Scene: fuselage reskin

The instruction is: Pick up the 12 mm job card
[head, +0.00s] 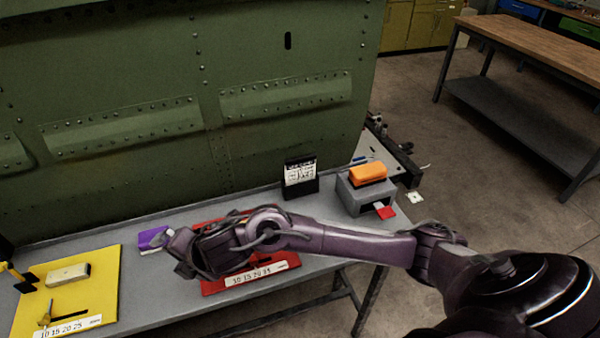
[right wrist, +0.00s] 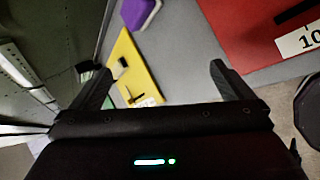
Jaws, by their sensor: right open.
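A black card holder (head: 301,188) stands upright at the back of the bench, against the green panel. White printed cards (head: 300,170) stand in it; the print is too small to tell which one is the 12 mm job card. My right gripper (head: 172,252) is open and empty, above the bench, left of the card holder and over the left part of the red board (head: 285,262). In the right wrist view its two fingers (right wrist: 163,82) stand wide apart with nothing between them. The card holder is not visible in that view.
A yellow board (head: 100,265) with a beige block (head: 68,275) lies at the left. A purple item (head: 152,238) lies beside my right gripper. A grey box (head: 362,195) with an orange top (head: 368,174) stands right of the card holder. The green panel (head: 150,80) bounds the bench behind.

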